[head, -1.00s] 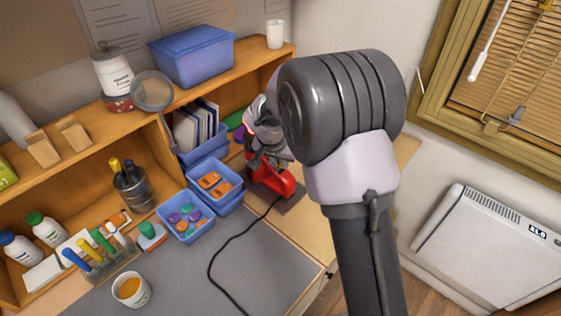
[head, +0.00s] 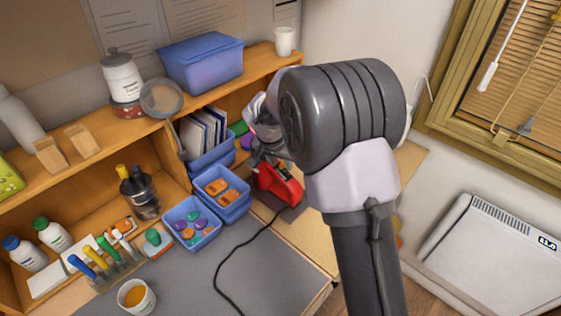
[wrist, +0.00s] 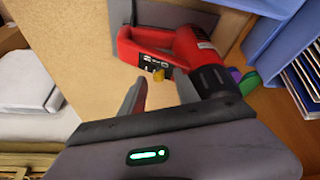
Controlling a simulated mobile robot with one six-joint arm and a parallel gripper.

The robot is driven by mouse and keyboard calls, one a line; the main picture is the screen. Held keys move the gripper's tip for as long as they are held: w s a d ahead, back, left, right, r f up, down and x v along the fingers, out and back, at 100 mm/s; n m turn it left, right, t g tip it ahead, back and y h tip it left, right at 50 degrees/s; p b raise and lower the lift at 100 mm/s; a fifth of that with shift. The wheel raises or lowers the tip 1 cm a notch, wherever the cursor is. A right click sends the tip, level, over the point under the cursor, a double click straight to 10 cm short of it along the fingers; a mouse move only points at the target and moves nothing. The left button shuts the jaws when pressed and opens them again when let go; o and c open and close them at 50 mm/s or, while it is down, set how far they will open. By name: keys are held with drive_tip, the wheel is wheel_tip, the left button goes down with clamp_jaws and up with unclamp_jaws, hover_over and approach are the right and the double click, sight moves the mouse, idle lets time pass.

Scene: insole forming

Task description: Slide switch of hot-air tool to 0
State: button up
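The red hot-air tool (head: 279,185) rests on the bench at the back right, partly hidden behind my arm. In the wrist view the tool (wrist: 184,44) shows its red handle and dark ribbed barrel. A dark panel with small white marks (wrist: 147,67) is on its side, with a small yellow piece (wrist: 158,75) that looks like the switch; its setting is too small to read. My gripper (wrist: 163,88) has its two fingers apart, close to the panel, with nothing visibly held. Contact with the switch cannot be told.
Blue bins (head: 222,192) with small parts stand left of the tool, below a wooden shelf (head: 150,128). A black cable (head: 236,247) crosses the grey mat (head: 205,280). A cup (head: 136,296) stands at the front left. A white heater (head: 490,255) is at the right.

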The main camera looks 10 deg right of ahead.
drive_tip(key=p+v, duration=0.3)
drive_tip(key=v, duration=1.4)
drive_tip(key=shift+a+r, duration=0.15)
drive_tip(key=s+f+n+t+y+b, duration=0.1)
drive_tip(key=s+f+b, duration=0.3)
drive_tip(key=s, duration=1)
drive_tip(key=s+d+f+t+y+b, duration=0.1)
drive_tip(key=s+f+y+b, duration=0.2)
drive_tip(key=s+b, duration=0.5)
drive_tip(key=s+f, duration=0.1)
drive_tip(key=s, duration=0.6)
drive_tip(key=shift+d+n, duration=0.2)
drive_tip(key=shift+n, duration=0.2)
drive_tip(key=shift+w, duration=0.1)
